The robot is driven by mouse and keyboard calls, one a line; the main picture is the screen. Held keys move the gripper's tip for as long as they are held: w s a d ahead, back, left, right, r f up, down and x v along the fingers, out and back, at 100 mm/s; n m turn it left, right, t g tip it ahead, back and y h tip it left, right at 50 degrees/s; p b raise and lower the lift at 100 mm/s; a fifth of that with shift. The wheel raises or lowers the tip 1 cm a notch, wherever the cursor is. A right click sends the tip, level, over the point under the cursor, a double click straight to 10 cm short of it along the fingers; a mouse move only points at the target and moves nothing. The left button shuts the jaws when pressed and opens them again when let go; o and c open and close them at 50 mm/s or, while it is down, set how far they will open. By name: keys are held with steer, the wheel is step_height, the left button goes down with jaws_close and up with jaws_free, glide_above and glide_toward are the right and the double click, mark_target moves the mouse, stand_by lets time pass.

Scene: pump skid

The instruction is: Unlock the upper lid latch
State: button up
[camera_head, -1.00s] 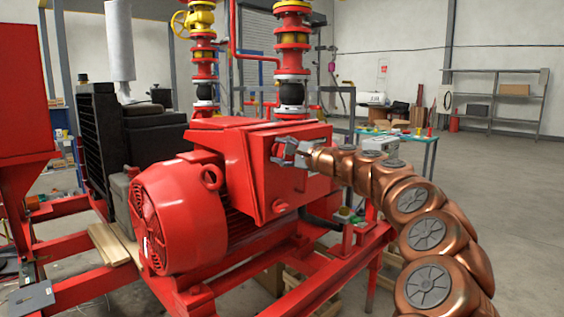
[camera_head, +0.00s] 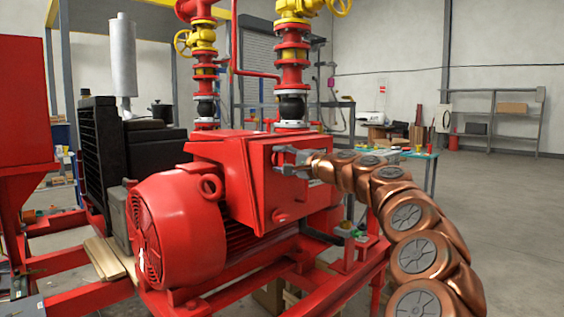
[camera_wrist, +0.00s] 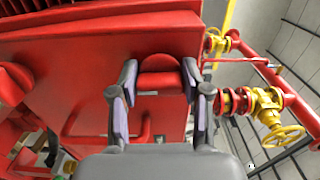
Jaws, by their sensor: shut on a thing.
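The red pump-skid box (camera_head: 258,205) has a lid face turned to the right in the head view. My gripper (camera_head: 280,161) is at the upper part of that face. In the wrist view my gripper (camera_wrist: 159,84) has one finger on each side of a rounded red piece, which looks like the upper lid latch (camera_wrist: 160,64), and is shut on it. In the head view the gripper covers the latch, so its turn position cannot be told. A second red rounded part (camera_wrist: 136,128) shows lower on the face.
A red motor (camera_head: 170,230) stands left of the box. Red pipes with yellow valves (camera_head: 293,60) rise behind it. A table (camera_head: 425,157) with small items is behind my arm. Open floor lies to the right.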

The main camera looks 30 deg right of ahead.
steer(key=o, duration=1.2)
steer(key=shift+c, duration=0.2)
steer(key=shift+s, duration=0.1)
steer(key=shift+s+d, duration=0.2)
steer(key=shift+s, duration=0.35)
steer(key=v, duration=1)
steer(key=shift+s, duration=0.35)
